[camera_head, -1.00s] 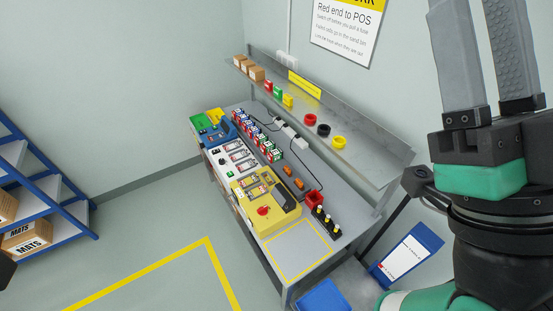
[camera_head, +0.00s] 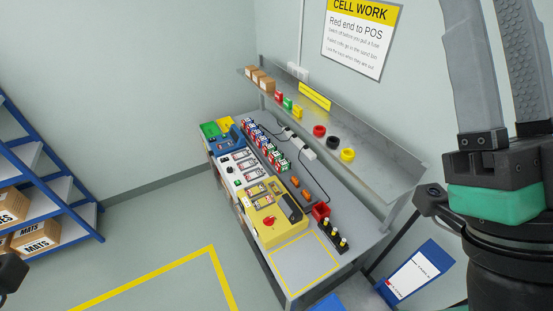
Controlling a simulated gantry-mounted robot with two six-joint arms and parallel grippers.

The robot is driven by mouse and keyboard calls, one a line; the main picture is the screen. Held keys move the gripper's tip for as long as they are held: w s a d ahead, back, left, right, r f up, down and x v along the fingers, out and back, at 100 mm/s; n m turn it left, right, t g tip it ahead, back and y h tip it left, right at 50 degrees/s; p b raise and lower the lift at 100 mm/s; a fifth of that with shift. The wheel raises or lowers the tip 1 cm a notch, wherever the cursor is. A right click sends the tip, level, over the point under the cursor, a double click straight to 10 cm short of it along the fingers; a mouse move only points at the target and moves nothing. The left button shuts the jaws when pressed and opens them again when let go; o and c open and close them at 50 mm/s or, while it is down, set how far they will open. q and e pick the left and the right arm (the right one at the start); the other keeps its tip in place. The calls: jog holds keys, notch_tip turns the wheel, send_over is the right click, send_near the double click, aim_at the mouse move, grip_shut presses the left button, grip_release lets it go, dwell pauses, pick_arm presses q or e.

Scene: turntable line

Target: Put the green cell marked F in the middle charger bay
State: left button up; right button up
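Several small cells with coloured ends (camera_head: 264,143), some green, red or blue, stand in a row along the back of the bench; their letters are too small to read, so I cannot tell which is F. A white unit with dark bays (camera_head: 238,168), which looks like the charger, sits mid-bench between a blue unit and a yellow unit. My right gripper (camera_head: 493,60) is large in the right foreground, its two fingers apart with nothing between them, far from the bench. Only a dark bit of my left arm (camera_head: 10,272) shows at the left edge; its fingers are not visible.
A yellow unit with a red knob (camera_head: 268,221) and a yellow-outlined square (camera_head: 304,262) lie at the bench's near end. A raised shelf (camera_head: 375,170) runs behind the cells. Blue racking (camera_head: 70,215) stands left. The floor between is clear.

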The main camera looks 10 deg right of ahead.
jog(key=o, duration=0.8)
jog(key=shift+c, duration=0.2)
